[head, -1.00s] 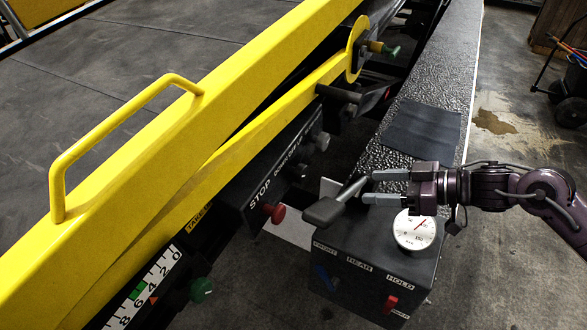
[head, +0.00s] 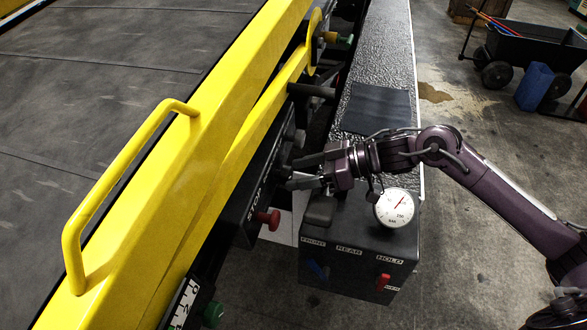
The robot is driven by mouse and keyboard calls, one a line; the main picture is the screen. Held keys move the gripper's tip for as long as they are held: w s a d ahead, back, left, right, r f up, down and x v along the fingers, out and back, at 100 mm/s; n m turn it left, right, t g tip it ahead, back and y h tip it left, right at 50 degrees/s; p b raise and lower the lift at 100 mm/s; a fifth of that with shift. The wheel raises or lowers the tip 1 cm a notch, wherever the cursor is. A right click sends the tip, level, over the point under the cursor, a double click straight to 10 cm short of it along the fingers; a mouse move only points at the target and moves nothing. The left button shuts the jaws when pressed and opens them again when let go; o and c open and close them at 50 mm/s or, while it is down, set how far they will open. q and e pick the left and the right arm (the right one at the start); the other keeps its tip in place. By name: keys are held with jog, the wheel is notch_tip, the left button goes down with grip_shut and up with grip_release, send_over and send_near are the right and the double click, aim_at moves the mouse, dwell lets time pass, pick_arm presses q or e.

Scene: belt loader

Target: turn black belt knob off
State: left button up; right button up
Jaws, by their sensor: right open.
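The dark control panel (head: 234,212) with a STOP label runs along the side of the yellow loader beam. A black knob (head: 299,138) shows on its upper part, just above my gripper. My right gripper (head: 291,173) is open, its two grey fingers pointing left at the panel's face. The fingers and the dark background hide part of the panel there, and I cannot tell whether they touch a knob. The knob's setting is too small to read. My left gripper is not in view.
A black box (head: 345,265) with a gauge (head: 395,207), a blue switch and a red switch stands below my gripper. A yellow handrail (head: 120,185) rises at left.

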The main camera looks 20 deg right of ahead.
jog(key=shift+x, duration=0.9)
jog(key=shift+a, duration=0.1)
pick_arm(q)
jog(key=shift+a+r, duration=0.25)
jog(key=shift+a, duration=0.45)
pick_arm(e)
jog(key=shift+c, duration=0.4)
